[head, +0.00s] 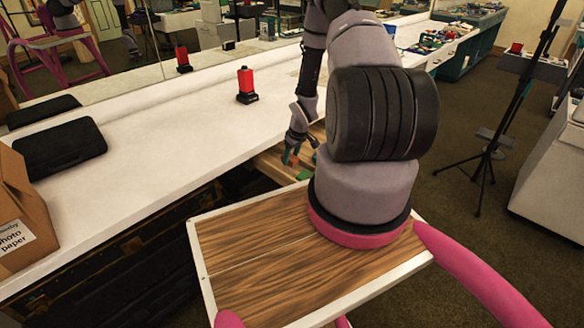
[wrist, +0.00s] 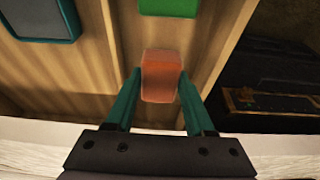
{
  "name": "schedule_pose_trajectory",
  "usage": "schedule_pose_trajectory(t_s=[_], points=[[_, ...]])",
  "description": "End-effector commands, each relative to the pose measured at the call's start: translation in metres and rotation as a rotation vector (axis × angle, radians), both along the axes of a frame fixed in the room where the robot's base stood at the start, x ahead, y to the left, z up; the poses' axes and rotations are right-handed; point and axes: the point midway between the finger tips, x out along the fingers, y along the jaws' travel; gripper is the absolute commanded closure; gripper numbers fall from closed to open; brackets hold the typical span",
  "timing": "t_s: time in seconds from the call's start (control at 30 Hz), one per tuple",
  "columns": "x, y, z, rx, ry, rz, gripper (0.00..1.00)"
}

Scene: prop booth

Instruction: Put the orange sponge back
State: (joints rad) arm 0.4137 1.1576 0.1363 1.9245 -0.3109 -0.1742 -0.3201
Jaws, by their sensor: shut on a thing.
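The orange sponge (wrist: 160,75) is a small block with rounded edges. It is held between the two teal fingers of my gripper (wrist: 160,88) in the wrist view. In the head view my gripper (head: 291,158) points down at the open wooden drawer (head: 268,165) under the white counter, with a bit of orange at its tips. The wooden drawer floor (wrist: 95,65) lies behind the sponge in the wrist view. I cannot tell whether the sponge touches that floor.
A green block (wrist: 168,6) and a dark grey, teal-edged item (wrist: 40,18) lie in the drawer. A red-and-black object (head: 246,85) and a black case (head: 58,148) are on the white counter (head: 150,165). A paper box (head: 22,215) stands at left.

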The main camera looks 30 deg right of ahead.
Motion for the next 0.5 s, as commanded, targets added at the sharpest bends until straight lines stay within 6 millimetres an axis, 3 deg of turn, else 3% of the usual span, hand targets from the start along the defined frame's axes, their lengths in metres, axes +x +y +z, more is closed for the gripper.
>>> schedule_pose_trajectory(t_s=[0.33, 0.5], points=[[0.0, 0.001, -0.04, 0.001, 0.001, 0.0, 0.91], [0.001, 0.001, -0.045, 0.0, -0.001, 0.0, 0.91]])
